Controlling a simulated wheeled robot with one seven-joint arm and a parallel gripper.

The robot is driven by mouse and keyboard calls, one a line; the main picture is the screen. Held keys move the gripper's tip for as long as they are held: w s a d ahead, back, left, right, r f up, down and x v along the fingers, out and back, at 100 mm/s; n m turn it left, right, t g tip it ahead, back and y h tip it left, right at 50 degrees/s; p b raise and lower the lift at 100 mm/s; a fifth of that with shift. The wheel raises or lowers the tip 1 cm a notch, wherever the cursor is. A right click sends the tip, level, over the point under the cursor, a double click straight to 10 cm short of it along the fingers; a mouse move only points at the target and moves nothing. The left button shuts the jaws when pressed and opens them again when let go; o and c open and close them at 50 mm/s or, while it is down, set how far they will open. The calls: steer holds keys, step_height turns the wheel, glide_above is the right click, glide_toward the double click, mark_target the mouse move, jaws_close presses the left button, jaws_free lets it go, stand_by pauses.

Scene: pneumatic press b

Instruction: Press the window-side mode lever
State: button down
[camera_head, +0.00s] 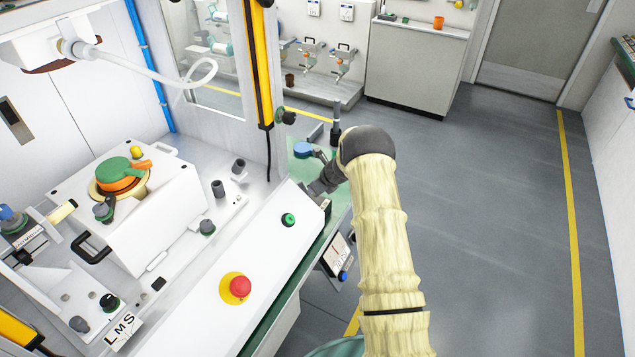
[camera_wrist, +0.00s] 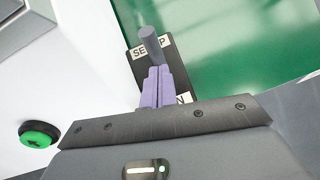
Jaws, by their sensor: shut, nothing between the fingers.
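A mode lever (camera_wrist: 150,42) shows in the wrist view as a grey rounded stick on a black plate (camera_wrist: 182,76). The plate carries a label reading "SE…P" at its far end and one ending in "N" at its near end, both partly covered. My gripper (camera_wrist: 155,70) is shut and empty, its two purple fingers together over the plate. The fingertips lie just below the lever in the picture; I cannot tell whether they touch it. In the head view my gripper (camera_head: 318,190) is at the right end of the white console, and the lever cannot be made out there.
A green push button (camera_head: 288,219) and a red emergency stop (camera_head: 240,286) sit on the white console (camera_head: 205,318). The green button also shows in the wrist view (camera_wrist: 38,134). A yellow-black post (camera_head: 258,65) stands behind my gripper. Open floor lies to the right.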

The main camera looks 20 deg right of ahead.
steer(key=shift+a, duration=0.15)
steer(key=shift+a+r, duration=0.1)
steer(key=shift+r, duration=0.05)
steer(key=shift+s+d+r+p, duration=0.15)
steer(key=shift+d+r+p, duration=0.4)
steer(key=shift+d, duration=0.1)
steer(key=shift+r, duration=0.1)
steer(key=shift+a, duration=0.25)
